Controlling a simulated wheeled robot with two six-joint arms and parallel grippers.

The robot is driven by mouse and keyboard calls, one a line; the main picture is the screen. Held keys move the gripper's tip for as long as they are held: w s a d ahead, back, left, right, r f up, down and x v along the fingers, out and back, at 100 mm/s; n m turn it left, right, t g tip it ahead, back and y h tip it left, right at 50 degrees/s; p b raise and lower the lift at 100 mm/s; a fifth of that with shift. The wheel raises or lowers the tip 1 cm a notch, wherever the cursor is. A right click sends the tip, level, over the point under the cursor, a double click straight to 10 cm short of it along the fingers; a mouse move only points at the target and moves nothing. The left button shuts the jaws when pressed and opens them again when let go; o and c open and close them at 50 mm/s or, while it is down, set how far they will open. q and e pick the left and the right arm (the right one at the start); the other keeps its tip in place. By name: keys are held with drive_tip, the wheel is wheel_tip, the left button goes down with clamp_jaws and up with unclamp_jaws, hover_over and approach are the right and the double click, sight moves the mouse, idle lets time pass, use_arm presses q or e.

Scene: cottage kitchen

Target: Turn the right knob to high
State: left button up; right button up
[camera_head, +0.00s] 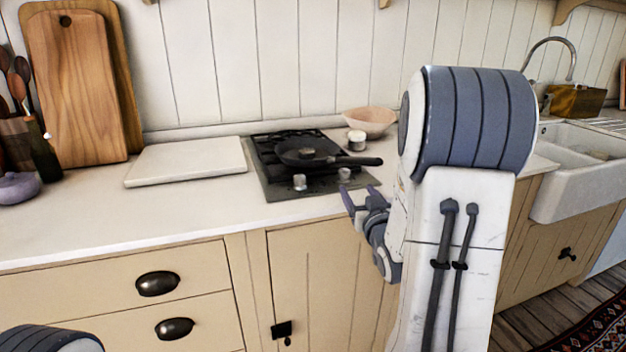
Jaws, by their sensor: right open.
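The stove (285,190) is a dark cooktop set in the white counter, with a black pan (300,150) on its grate. Two pale knobs stand on its front strip: the left knob (299,182) and the right knob (345,174). Which setting the right knob points to is too small to tell. My right gripper (358,193) is open and empty at the counter's front edge, just in front of and slightly below the right knob in the picture. It appears apart from the knob. My left gripper is out of view.
The pan's handle (358,161) reaches right, just above the right knob in the picture. A pink bowl (370,121) and a small pale jar (357,140) stand behind. A white board (188,161) lies left of the stove. The front left counter is clear.

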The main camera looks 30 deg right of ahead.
sight(345, 173)
drive_tip(key=p+x, duration=0.2)
drive_tip(key=x, duration=0.8)
drive_tip(key=shift+w+p, duration=0.25)
drive_tip(key=shift+p, duration=0.05)
clamp_jaws()
